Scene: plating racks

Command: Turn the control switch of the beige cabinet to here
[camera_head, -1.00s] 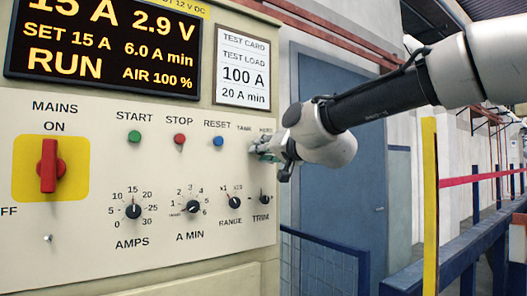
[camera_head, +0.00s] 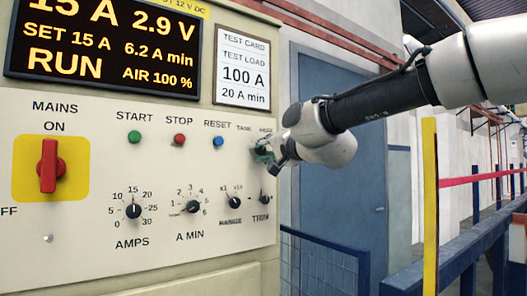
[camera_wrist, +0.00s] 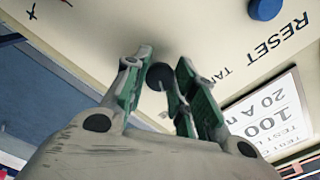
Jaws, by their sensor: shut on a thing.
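The beige cabinet (camera_head: 60,262) fills the left of the head view, its panel facing me. A control switch sits under the labels TANK and HERE at the panel's right edge. In the head view my gripper (camera_head: 264,153) covers it. In the wrist view a small dark round knob (camera_wrist: 159,76) shows between the green-padded fingers of my gripper (camera_wrist: 161,70). The fingers are shut on this switch. Which label its pointer faces is hidden.
A red MAINS handle (camera_head: 48,166) is on the left. START, STOP and RESET buttons (camera_head: 218,141) run left of my gripper; the TRIM dial (camera_head: 264,198) is just below it. A blue railing (camera_head: 325,262) stands right of the cabinet.

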